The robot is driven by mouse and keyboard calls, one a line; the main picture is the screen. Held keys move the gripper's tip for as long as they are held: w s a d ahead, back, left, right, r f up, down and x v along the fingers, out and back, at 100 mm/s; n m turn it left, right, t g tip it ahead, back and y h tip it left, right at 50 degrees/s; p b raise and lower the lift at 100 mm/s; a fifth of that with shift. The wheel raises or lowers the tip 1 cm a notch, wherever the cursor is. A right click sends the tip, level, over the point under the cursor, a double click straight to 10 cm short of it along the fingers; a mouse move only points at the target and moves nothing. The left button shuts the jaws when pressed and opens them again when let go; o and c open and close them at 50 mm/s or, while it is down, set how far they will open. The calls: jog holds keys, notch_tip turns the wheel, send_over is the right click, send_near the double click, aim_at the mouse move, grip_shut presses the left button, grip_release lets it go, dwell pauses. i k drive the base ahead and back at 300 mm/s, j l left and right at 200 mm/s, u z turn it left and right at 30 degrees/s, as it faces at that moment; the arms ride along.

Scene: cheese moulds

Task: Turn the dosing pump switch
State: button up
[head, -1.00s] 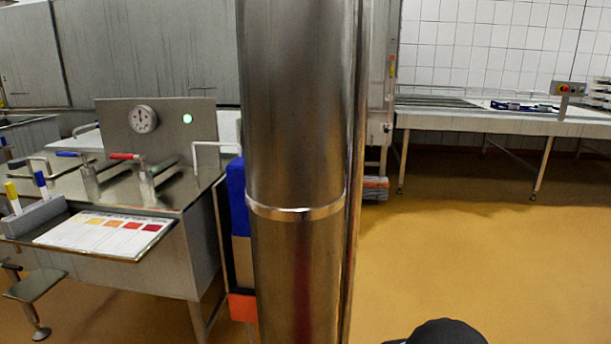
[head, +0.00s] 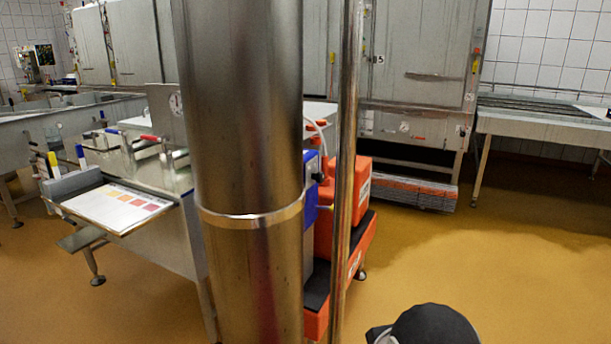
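A blue unit (head: 311,200), which looks like the dosing pump, shows just right of the steel column, above and beside orange containers (head: 358,190). A small dark part (head: 319,177) sits on its right side; I cannot tell whether it is the switch. A pale hose (head: 318,128) curves above it. The column hides the unit's left part. My gripper is not in view. Only a dark rounded part at the bottom right, probably of my arm, shows.
A thick steel column (head: 240,130) and a thin upright pipe (head: 345,150) stand close in front. A steel work table with a colour chart (head: 118,206) is at the left. A large cabinet (head: 415,75) stands behind. The yellow floor (head: 520,270) at the right is open.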

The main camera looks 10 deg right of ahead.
aim_at(320, 177)
jog(key=i+l+u, duration=0.25)
jog(key=i+l, duration=0.4)
jog(key=l+z, duration=0.1)
jog(key=l, duration=0.25)
jog(key=k+l+z, duration=0.1)
jog(key=l, duration=0.25)
